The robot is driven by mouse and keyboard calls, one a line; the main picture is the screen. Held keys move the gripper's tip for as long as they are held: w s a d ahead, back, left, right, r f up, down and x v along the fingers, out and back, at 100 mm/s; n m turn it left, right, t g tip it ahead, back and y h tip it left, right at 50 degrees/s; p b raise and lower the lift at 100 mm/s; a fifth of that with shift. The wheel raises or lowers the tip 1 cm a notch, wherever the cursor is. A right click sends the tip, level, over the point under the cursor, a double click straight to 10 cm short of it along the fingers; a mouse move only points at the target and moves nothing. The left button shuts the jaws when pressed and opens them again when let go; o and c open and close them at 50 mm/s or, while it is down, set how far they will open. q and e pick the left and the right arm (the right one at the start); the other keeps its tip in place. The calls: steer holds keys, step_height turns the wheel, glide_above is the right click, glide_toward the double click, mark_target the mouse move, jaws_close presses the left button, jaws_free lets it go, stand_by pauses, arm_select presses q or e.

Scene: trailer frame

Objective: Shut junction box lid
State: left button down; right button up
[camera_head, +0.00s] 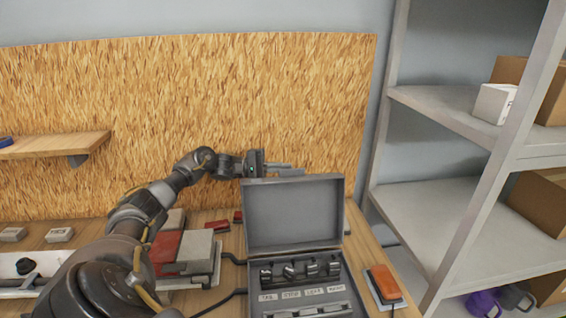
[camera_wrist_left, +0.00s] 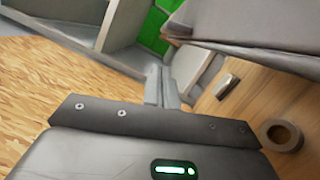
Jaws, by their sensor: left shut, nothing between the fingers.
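The grey junction box (camera_head: 350,300) stands on the wooden bench with its lid (camera_head: 293,215) open and raised roughly upright at the back. Inside the box are several dark connectors over a row of white labels. My left gripper (camera_head: 285,169) is shut and empty, at the lid's top edge and apparently behind it, fingers pointing right. In the left wrist view the shut fingers (camera_wrist_left: 163,88) show in the middle, and a dark grey panel (camera_wrist_left: 250,30), likely the lid, fills the upper right. I cannot tell whether the fingers touch the lid. My right gripper is not in view.
A red and grey block assembly (camera_head: 190,250) lies left of the box, with cables running to the box. An orange-topped device (camera_head: 384,282) lies right of it. A chipboard panel (camera_head: 180,110) stands behind; a metal shelf rack (camera_head: 430,190) is at right. The wrist view shows a ring (camera_wrist_left: 281,135).

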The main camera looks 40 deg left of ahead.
mark_target(284, 170)
arm_select(q)
steer(key=shift+s+d+r+p, duration=0.25)
steer(key=shift+s+d+p, duration=0.25)
steer(key=shift+d, duration=0.05)
steer(key=shift+s+d+r+p, duration=0.2)
steer(key=shift+s+d+p, duration=0.3)
steer(key=shift+d, duration=0.05)
steer(key=shift+d, duration=0.15)
